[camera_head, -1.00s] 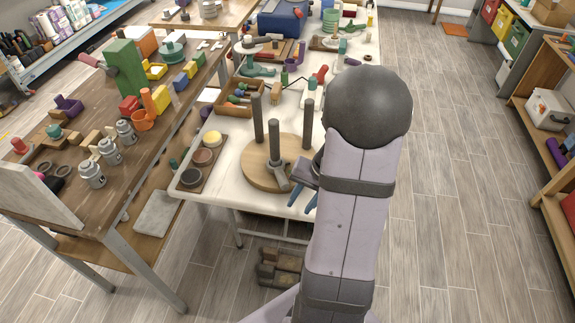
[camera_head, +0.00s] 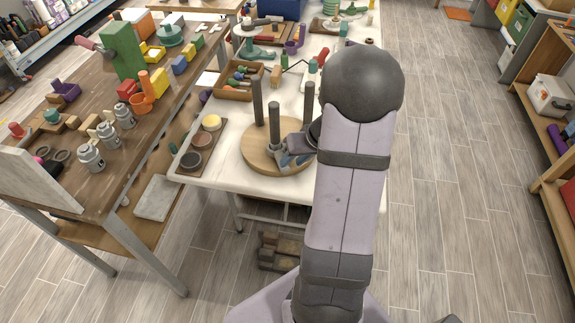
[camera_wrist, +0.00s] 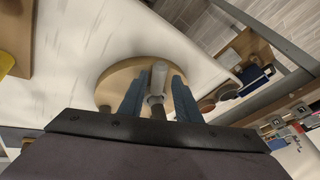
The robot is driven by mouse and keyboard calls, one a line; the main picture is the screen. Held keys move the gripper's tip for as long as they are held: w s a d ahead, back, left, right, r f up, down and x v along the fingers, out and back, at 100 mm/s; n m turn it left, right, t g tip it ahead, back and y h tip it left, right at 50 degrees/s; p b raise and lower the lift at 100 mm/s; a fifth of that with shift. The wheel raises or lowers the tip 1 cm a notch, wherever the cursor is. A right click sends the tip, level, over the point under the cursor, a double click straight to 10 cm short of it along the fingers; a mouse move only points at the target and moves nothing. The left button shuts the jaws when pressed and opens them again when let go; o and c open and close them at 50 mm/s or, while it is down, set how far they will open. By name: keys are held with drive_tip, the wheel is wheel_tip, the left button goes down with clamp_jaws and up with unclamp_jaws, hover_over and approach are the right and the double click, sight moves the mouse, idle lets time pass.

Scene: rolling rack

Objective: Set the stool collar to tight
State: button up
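The stool lies upside down, its round wooden seat (camera_head: 257,157) on the white table with dark legs (camera_head: 259,100) pointing up. A grey post (camera_head: 274,122) stands at its front, with the collar and its lever low down, mostly hidden by my gripper in the head view. My gripper (camera_head: 290,159) is at this collar. In the wrist view my two blue fingers (camera_wrist: 156,98) are apart, one on each side of the grey collar part (camera_wrist: 158,76). Gaps show between it and the fingers. I cannot tell the collar's setting.
A tray of round tins (camera_head: 195,160) lies left of the stool. A wooden box of small tools (camera_head: 240,93) is behind it.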

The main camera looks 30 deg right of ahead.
sight(288, 168)
drive_tip(key=shift+x, duration=2.55)
clamp_jaws()
